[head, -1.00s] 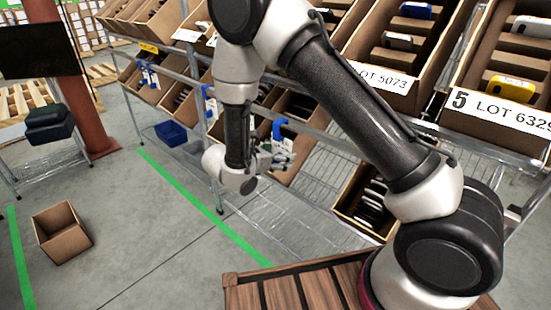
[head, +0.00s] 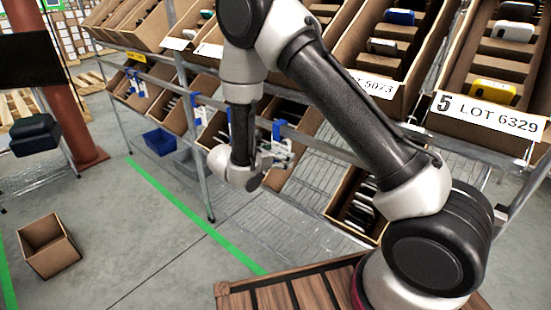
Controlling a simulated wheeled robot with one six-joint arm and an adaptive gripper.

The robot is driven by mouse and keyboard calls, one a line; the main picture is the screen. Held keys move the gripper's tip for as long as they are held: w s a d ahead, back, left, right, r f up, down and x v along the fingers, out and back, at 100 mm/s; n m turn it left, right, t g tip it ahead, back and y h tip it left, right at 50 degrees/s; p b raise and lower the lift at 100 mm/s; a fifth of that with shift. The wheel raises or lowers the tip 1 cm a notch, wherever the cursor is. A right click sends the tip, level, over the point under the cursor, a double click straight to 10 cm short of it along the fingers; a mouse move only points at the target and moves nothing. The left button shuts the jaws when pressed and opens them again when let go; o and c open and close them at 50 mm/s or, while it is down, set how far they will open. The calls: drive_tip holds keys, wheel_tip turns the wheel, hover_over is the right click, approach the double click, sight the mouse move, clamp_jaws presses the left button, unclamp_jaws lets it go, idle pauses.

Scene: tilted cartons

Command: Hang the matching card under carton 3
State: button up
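My gripper (head: 276,153) is at the end of my arm, in front of the lower row of cartons. It is small in the view, and I cannot tell whether its fingers are open or holding a card. A blue clip or hook (head: 278,130) is just above it on the rail. The upper row has tilted cartons with white cards. One card reads "5 LOT 6329" (head: 487,117) and another ends in "5073" (head: 370,86), its left part hidden by my arm. The carton 3 number is not readable; my arm covers part of that row.
Smaller white cards (head: 175,43) hang on upper cartons further left. Other blue clips (head: 197,98) are on the lower rail. Blue bin (head: 160,141) stands low at the rack. An open carton (head: 48,246) lies on the clear floor at left.

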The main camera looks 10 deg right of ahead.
drive_tip(key=shift+w+d+f, duration=0.5)
drive_tip(key=shift+d+f, duration=0.2)
drive_tip(key=shift+f, duration=0.15)
idle(0.3)
drive_tip(key=o, duration=1.1)
drive_tip(key=shift+c, duration=0.2)
